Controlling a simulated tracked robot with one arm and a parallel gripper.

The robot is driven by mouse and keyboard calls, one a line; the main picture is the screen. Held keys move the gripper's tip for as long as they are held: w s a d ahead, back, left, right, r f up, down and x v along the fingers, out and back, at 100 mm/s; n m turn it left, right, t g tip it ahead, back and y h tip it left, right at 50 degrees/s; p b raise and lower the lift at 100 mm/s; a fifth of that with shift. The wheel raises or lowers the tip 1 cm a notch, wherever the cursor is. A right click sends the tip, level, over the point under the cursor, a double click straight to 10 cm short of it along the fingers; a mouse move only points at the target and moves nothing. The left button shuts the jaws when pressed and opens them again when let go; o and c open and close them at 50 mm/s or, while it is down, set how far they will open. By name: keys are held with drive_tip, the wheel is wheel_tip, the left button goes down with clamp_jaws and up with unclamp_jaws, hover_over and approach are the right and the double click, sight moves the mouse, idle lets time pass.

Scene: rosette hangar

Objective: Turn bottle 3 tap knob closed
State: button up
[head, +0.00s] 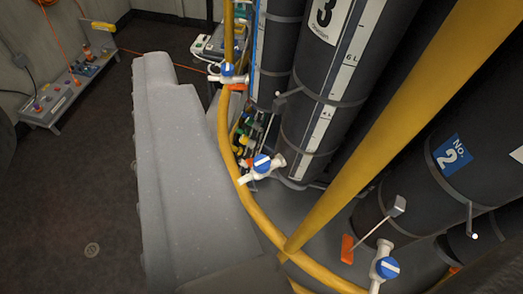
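Bottle 3 (311,100) is a dark upright cylinder with a black "3" on a white label and a white litre scale. Below it, on the curved yellow rail, is a white tap with a round blue knob (262,163); a pale bar crosses the knob's face. This is the tap nearest bottle 3, but I cannot tell for certain which bottle it serves. I cannot tell whether it is open or closed. My gripper's fingers are not in view, and nothing is seen touching the knob.
Similar blue-knobbed taps sit farther up the rail (228,70) and at lower right (387,267), near bottle No. 2 (455,150). A thick yellow bar (375,125) crosses diagonally. A large pale grey block-like shape (180,170) stands left of the rail. Open dark floor (70,190) lies left.

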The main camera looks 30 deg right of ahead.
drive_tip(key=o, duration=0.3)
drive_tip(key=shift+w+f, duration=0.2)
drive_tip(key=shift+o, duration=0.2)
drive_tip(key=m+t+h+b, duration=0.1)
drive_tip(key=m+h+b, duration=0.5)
drive_tip(key=b, duration=0.5)
approach(262, 156)
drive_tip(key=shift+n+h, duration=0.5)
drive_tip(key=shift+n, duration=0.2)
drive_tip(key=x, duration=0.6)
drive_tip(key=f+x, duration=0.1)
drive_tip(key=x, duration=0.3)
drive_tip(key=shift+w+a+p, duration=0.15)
drive_tip(key=shift+p, duration=0.15)
